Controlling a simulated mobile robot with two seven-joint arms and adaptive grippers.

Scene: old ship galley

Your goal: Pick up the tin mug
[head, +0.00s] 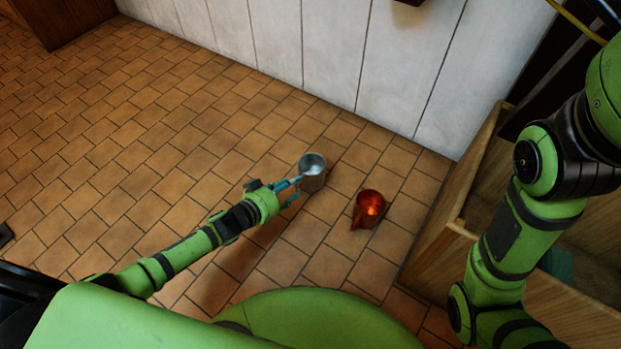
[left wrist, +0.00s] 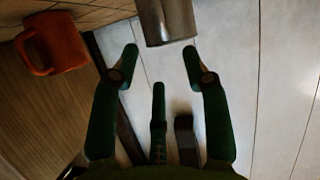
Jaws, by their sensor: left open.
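The tin mug (head: 312,172) is a silvery metal cup standing upright on the tiled floor in the head view. In the left wrist view the tin mug (left wrist: 166,20) shows at the top, cut off by the picture edge, just beyond the fingertips. My left gripper (head: 291,190) is open at the near left side of the mug. In the left wrist view my left gripper's fingers (left wrist: 160,62) are spread, with nothing between them. Whether a finger touches the mug I cannot tell. My right arm shows at the right of the head view, but its gripper is out of view.
An orange-red mug (head: 369,209) with a handle stands on the floor right of the tin mug; it also shows in the left wrist view (left wrist: 54,43). A white panelled wall (head: 330,50) stands behind. A wooden crate-like box (head: 440,240) is at the right. The floor at left is clear.

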